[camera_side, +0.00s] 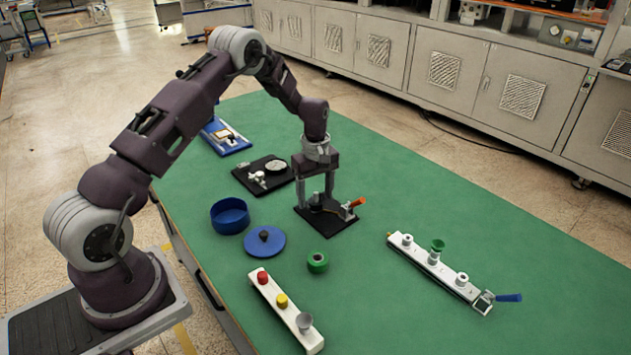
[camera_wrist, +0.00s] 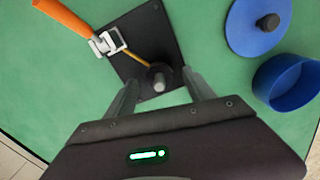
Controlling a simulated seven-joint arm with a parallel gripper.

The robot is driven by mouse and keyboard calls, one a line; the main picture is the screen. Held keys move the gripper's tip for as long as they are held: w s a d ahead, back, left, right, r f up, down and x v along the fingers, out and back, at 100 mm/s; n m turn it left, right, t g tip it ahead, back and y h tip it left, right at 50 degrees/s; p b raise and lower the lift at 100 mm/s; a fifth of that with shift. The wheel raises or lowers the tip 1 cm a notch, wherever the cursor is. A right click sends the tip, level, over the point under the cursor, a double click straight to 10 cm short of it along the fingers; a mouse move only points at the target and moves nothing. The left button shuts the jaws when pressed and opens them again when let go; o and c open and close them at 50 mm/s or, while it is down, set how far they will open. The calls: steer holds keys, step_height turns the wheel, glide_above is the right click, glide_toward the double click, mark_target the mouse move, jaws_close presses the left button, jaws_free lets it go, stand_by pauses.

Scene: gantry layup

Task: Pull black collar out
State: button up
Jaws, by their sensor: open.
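The black collar (camera_wrist: 158,71) sits on a black base plate (camera_wrist: 145,35), around or beside a short grey pin (camera_wrist: 160,85); the exact fit is hard to tell. A toggle clamp (camera_wrist: 107,42) with an orange handle (camera_wrist: 62,14) is fixed on the plate, and its thin brass-coloured arm reaches the collar. In the side view the plate (camera_side: 340,221) stands in mid-table. My gripper (camera_side: 317,197) points down over it, fingers open on either side of the collar and pin. In the wrist view the fingers (camera_wrist: 160,82) appear apart from the collar.
A blue bowl (camera_side: 230,216) and a blue lid (camera_side: 264,242) lie left of the plate, near a green ring (camera_side: 317,262). A white rack with coloured knobs (camera_side: 285,312) is in front. Another white rack (camera_side: 433,263) is right. A black gauge plate (camera_side: 255,183) is behind left.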

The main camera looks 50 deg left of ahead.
steer(key=shift+f, duration=0.55)
jaws_close()
